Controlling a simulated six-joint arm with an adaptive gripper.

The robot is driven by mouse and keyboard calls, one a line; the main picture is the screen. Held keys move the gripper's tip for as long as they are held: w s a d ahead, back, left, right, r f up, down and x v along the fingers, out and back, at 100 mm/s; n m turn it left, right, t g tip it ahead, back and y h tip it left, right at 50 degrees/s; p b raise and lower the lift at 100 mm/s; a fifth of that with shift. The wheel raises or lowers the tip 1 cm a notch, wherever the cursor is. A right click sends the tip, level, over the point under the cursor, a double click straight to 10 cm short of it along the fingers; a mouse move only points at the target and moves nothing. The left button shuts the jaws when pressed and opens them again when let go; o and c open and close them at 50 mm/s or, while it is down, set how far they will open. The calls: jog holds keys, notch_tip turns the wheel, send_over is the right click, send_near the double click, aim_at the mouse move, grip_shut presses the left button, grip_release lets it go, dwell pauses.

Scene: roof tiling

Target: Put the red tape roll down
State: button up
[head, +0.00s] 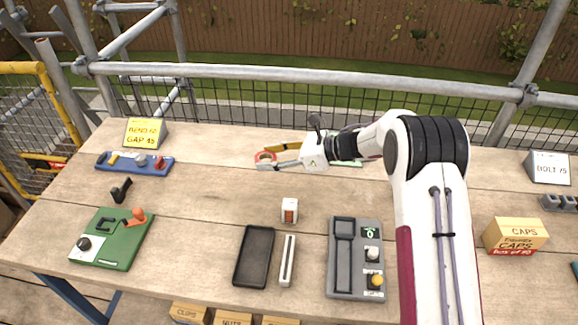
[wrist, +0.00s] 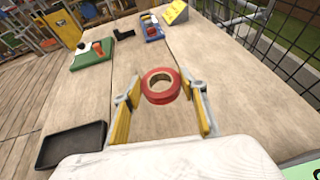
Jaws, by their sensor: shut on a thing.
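The red tape roll (wrist: 161,98) is a short ring with an open middle. In the wrist view it sits between the yellow-padded fingertips of my gripper (wrist: 165,90), which is shut on it. In the head view the roll (head: 262,155) shows at the end of my gripper (head: 268,160), over the back middle of the wooden table (head: 210,215). The fingers partly hide it there. I cannot tell whether its underside touches the table.
A blue tool tray (head: 135,163) and yellow sign (head: 145,132) stand back left. A green board (head: 112,240), black tray (head: 254,257) and grey panel (head: 343,285) lie nearer. A CAPS box (head: 515,236) stands right. Bare wood lies left of my gripper.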

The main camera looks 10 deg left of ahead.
jog(key=d+m+t+h, duration=0.1)
jog(key=d+m+t, duration=0.1)
jog(key=d, duration=1.7)
jog(key=shift+s+d+r+m+t, duration=0.15)
jog(key=shift+s+d+m+t, duration=0.2)
jog(key=shift+t, duration=0.35)
jog(key=shift+w, duration=0.1)
send_over(338, 195)
jog(key=shift+f, duration=3.15)
jog(key=shift+f, duration=1.9)
jog(key=shift+f, duration=0.15)
